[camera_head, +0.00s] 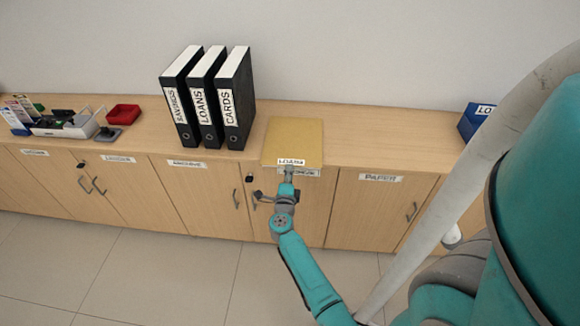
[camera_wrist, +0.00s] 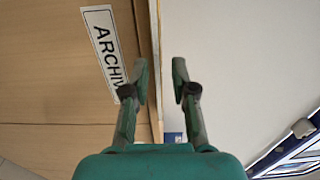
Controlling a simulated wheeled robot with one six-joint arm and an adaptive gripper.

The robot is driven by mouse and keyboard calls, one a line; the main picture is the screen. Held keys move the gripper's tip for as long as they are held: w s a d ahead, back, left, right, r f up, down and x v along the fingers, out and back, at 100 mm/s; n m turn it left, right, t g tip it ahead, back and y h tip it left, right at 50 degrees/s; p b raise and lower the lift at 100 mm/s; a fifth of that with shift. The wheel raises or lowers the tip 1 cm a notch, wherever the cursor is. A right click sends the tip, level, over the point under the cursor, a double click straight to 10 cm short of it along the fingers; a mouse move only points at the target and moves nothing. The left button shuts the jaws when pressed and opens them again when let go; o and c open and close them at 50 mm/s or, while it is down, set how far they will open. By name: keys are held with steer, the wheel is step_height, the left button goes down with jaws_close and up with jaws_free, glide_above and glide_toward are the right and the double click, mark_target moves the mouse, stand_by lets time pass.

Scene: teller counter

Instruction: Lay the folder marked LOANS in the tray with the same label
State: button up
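A yellow-tan folder (camera_head: 294,140) lies flat on the counter top in the head view, its label reading LOANS at its front edge. A blue tray (camera_head: 468,125) stands at the far right of the counter. Its label shows only "LO"; the rest is hidden behind my body. My gripper (camera_head: 289,170) is at the counter's front edge, by the folder's labelled edge. In the wrist view my gripper (camera_wrist: 161,78) is open, with a thin edge running between its fingers; I cannot tell whether they touch it.
Black binders marked SAVINGS, LOANS (camera_head: 205,100) and CARDS stand left of the folder. The counter (camera_head: 390,140) is clear between folder and blue tray. Cabinet doors with handles lie below.

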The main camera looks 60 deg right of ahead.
mark_target(290, 162)
steer(key=shift+x, duration=1.55)
jaws_close()
steer(key=shift+r, duration=1.3)
